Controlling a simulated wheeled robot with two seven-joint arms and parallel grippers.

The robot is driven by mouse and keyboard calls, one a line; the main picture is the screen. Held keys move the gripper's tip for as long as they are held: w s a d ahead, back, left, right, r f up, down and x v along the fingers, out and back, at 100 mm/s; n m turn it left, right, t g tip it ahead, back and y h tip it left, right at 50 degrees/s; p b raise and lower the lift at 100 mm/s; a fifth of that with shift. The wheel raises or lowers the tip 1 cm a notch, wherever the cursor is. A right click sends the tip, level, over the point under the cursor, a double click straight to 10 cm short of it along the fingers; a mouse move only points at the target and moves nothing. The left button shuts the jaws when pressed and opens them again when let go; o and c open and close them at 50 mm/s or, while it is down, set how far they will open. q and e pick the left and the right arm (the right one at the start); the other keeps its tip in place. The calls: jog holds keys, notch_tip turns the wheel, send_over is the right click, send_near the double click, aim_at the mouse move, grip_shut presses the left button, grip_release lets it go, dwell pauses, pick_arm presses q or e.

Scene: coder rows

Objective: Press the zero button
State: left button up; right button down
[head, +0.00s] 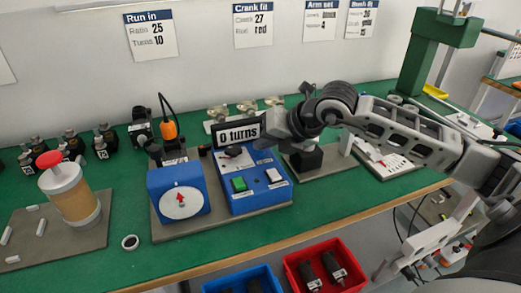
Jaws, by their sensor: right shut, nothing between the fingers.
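A blue control box (249,180) stands on a grey base plate on the green bench. Its display (238,132) reads "0 turns". On its sloped face are a green button (239,184) and a white button (273,175); their labels are too small to read, so I cannot tell which is the zero button. A dark knob (233,152) sits above them. My right gripper (266,137) is shut and empty, above the box's upper right part, beside the display and covering its right edge. My left gripper is not in view.
Left of the box is a blue block with a white dial and red arrow (180,202). A red-capped jar (68,190) and small black parts (103,139) stand further left. Red (325,269) and blue (242,280) bins sit below the front edge. A green press (437,45) stands right.

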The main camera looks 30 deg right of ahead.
aim_at(265, 156)
dwell(0.3)
jog(key=shift+r+p, duration=0.4)
jog(key=shift+r, duration=0.45)
notch_tip(265, 156, up, 5)
jog(key=p, duration=0.3)
dwell(0.8)
